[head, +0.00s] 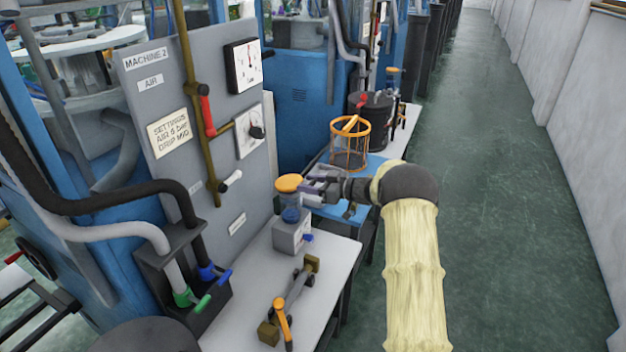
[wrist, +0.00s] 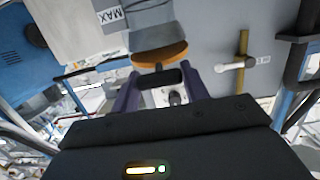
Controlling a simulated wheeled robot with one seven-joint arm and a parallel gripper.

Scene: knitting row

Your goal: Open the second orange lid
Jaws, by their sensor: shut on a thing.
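An orange lid (head: 289,183) sits on top of a clear bluish jar (head: 291,207), which stands on a grey block (head: 292,236) on the white bench. My gripper (head: 309,189) reaches in from the right at lid height and is shut on the lid's near side. In the wrist view the lid (wrist: 160,54) shows as an orange rim between the two fingers of my gripper (wrist: 157,78), with a dark piece in front of it. The exact grip on the lid is partly hidden. The lid looks roughly level on the jar.
A grey panel (head: 220,110) with gauges and valves rises behind the jar. An orange wire basket (head: 350,145) stands on a blue surface beyond my gripper. A tool with an orange handle (head: 282,322) lies on the white bench (head: 325,262). The green floor (head: 510,200) on the right is clear.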

